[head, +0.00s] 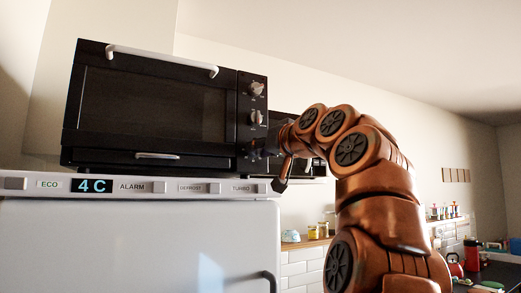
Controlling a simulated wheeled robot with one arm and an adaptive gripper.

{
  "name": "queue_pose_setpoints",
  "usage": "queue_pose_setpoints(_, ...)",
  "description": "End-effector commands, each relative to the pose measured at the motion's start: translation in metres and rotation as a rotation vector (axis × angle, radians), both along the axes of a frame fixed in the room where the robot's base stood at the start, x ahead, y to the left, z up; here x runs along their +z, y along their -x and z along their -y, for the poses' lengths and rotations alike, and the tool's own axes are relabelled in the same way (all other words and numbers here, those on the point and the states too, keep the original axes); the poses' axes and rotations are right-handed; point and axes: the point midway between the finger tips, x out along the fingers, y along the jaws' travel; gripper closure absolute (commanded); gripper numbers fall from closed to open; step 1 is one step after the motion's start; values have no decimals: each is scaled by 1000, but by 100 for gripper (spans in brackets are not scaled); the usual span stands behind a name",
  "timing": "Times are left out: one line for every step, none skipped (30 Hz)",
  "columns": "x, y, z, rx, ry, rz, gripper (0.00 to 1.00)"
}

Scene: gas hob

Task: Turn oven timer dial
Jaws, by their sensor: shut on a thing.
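A black toaster oven (150,105) stands on top of a white fridge. Its control panel on the right side carries an upper dial (257,88) and a middle dial (256,117), both light grey. My gripper (258,146) is at the bottom of this panel, below the middle dial. It is shut on the lowest dial there, which is mostly hidden by the gripper. The printing beside the dials is too small to read, so I cannot tell the timer from the labels. The oven door is closed.
The white fridge (130,240) has a button strip showing "4 C" and a dark handle (268,279) below. Another dark appliance sits behind my arm. Shelves with jars (323,230) and a counter with a red kettle (455,266) lie further back right.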

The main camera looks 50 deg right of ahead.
Motion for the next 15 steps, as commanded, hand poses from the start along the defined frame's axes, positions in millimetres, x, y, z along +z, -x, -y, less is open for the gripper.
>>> queue_pose_setpoints(0, 0, 0, 0, 0, 0, 100)
queue_pose_setpoints(0, 0, 0, 0, 0, 0, 100)
queue_pose_setpoints(0, 0, 0, 0, -2, 1, 100)
queue_pose_setpoints(0, 0, 0, 0, -4, 1, 100)
queue_pose_setpoints(0, 0, 0, 0, -7, 2, 100)
queue_pose_setpoints(0, 0, 0, 1, -12, 4, 100)
queue_pose_setpoints(1, 0, 0, 1, -18, 6, 100)
queue_pose_setpoints(1, 0, -1, 1, -24, 9, 100)
queue_pose_setpoints(2, 1, -1, 2, -37, 13, 100)
queue_pose_setpoints(2, 1, -1, 2, -47, 17, 100)
queue_pose_setpoints(2, 1, -2, 3, -59, 22, 100)
queue_pose_setpoints(3, 1, -2, 4, -79, 29, 100)
queue_pose_setpoints(2, 1, -2, 3, -95, 33, 100)
queue_pose_setpoints(2, 1, -1, 3, -114, 40, 100)
queue_pose_setpoints(2, 0, -1, 4, -140, 48, 100)
